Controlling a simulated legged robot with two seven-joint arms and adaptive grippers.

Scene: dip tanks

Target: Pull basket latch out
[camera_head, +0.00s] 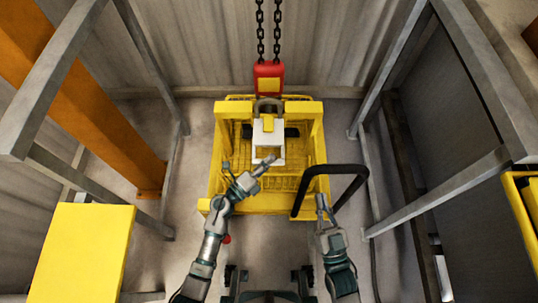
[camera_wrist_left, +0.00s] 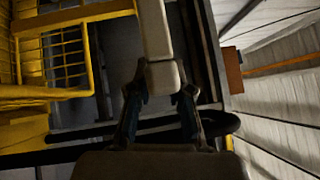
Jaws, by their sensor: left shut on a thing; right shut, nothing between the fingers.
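The yellow basket (camera_head: 231,180) hangs in the middle of the head view below a red hook block (camera_head: 268,72) with chains. A white-grey latch piece (camera_head: 268,140) stands at its centre. My left gripper (camera_head: 272,158) reaches over the basket's front to the lower end of this piece. In the left wrist view, the left gripper (camera_wrist_left: 160,95) is shut on the end of a pale bar (camera_wrist_left: 157,35), which seems to be the latch. My right gripper (camera_head: 320,203) is shut and empty, in front of the basket's right corner, beside a black bent bar (camera_head: 351,170).
Grey metal frames (camera_head: 440,192) stand on both sides. An orange beam (camera_head: 108,128) slants down at the left, with a yellow box (camera_head: 85,250) below it. Another yellow basket edge (camera_head: 525,215) shows at the far right. Bare floor lies beside the basket.

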